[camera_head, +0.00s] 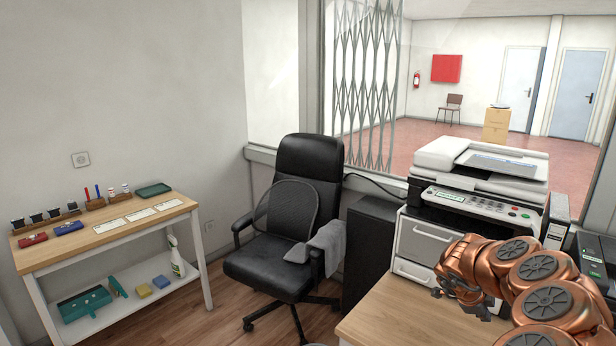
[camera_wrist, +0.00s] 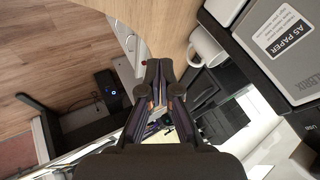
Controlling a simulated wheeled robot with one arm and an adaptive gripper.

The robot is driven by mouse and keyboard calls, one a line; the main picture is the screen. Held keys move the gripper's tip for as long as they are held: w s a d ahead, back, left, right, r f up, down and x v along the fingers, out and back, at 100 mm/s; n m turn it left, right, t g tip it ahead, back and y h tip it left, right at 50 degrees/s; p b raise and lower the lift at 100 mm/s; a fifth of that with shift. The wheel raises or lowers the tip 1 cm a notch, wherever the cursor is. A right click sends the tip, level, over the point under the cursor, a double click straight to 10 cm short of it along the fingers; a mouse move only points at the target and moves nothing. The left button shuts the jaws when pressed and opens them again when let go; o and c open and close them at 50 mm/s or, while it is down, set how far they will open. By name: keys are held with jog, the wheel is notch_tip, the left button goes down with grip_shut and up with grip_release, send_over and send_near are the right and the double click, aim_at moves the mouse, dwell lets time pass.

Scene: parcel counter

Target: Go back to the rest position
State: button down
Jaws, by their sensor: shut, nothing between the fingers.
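My gripper (camera_wrist: 159,72) points away from the wrist camera, its two dark fingers together and nothing between them. In the head view my copper arm reaches in from the right, in front of the printer and over the wooden desk (camera_head: 385,312). The gripper's fingers cannot be made out clearly there. The wrist view is tilted and shows the wooden top's edge close above the fingertips, with the floor at the left.
A printer (camera_head: 480,180) stands behind my arm. A black office chair (camera_head: 290,235) stands mid-view. A side table (camera_head: 105,225) at left holds stamps and trays.

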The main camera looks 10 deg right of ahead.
jog(key=w+a+r+n+t+y, duration=0.2)
jog(key=w+a+r+n+t, duration=0.75)
jog(key=w+a+r, duration=1)
jog(key=s+a+r+n+t+y, duration=0.25)
jog(key=a+r+n+y, duration=0.2)
jog(key=a, duration=0.65)
jog(key=s+a+r+n+t+y, duration=0.1)
jog(key=s+a+r+n+y, duration=0.3)
jog(key=a, duration=0.6)
jog(key=s+a+f+n+g+y, duration=0.1)
jog(key=s+a+f+n+g, duration=0.4)
jog(key=s, duration=0.4)
jog(key=s+a+f+n+g+y, duration=0.2)
jog(key=s+a, duration=0.5)
jog(key=s, duration=0.2)
jog(key=s+d+f+g+h, duration=0.2)
jog(key=s+d+f, duration=0.1)
jog(key=s, duration=0.6)
jog(key=s+d+f+n+g+h, duration=0.1)
jog(key=s+d+f+g+h, duration=0.1)
jog(key=s, duration=0.7)
jog(key=s+d+f+g+h, duration=0.2)
jog(key=s+d+f+g, duration=0.2)
jog(key=s, duration=0.5)
jog(key=shift+d+f+n, duration=0.4)
jog(key=shift+d+f, duration=0.05)
jog(key=shift+d, duration=0.65)
